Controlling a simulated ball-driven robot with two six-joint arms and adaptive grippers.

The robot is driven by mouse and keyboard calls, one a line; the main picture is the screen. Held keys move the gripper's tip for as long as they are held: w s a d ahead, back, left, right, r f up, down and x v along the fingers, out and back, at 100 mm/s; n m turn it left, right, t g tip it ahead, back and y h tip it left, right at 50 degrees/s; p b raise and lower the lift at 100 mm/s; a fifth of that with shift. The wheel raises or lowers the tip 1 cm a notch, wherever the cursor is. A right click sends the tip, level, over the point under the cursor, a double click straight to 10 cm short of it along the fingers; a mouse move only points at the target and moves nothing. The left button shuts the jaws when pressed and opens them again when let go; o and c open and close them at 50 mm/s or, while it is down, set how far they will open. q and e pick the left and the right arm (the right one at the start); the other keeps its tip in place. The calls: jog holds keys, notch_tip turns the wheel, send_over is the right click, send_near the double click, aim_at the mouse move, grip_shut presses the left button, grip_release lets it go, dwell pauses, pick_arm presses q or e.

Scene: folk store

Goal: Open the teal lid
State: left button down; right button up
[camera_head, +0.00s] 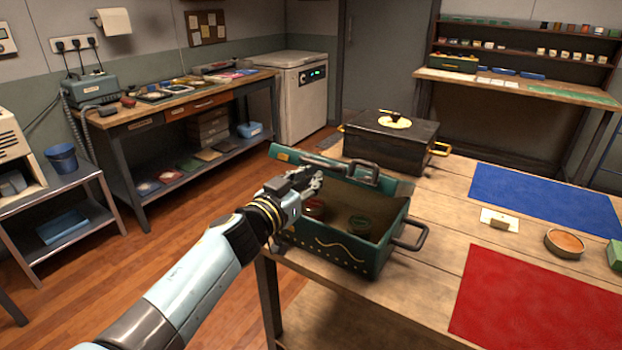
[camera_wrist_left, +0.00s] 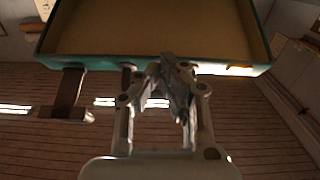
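The teal box (camera_head: 345,254) stands on the near left part of the wooden table, open at the top. Its teal lid (camera_head: 392,186) is raised at the back of the box, with a dark handle (camera_head: 352,172) along it. My left gripper (camera_head: 316,180) is over the box's left side, close to the lid. In the left wrist view, its fingers (camera_wrist_left: 166,68) are together, overlapping a teal rim (camera_wrist_left: 232,69) around a brown inside; contact is unclear. My right gripper is out of view.
A black chest (camera_head: 390,145) with brass handles stands behind the teal box. Bare tabletop lies between the box and the mats.

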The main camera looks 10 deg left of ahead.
pick_arm(q)
jog(key=shift+w+d+r+p, duration=0.1)
jog(key=shift+w+r+p, duration=0.2)
jog(key=shift+r+p, duration=0.3)
jog(key=shift+w+d+r+p, duration=0.1)
jog(key=shift+w+r+p, duration=0.2)
jog(key=shift+r+p, duration=0.2)
jog(key=shift+w+r, duration=0.15)
jog(key=shift+r, duration=0.05)
dwell(0.4)
jog(key=shift+s+a+p, duration=0.1)
jog(key=shift+s+p, duration=0.3)
jog(key=p, duration=0.5)
send_near(314, 165)
jog(key=shift+s+a, duration=0.15)
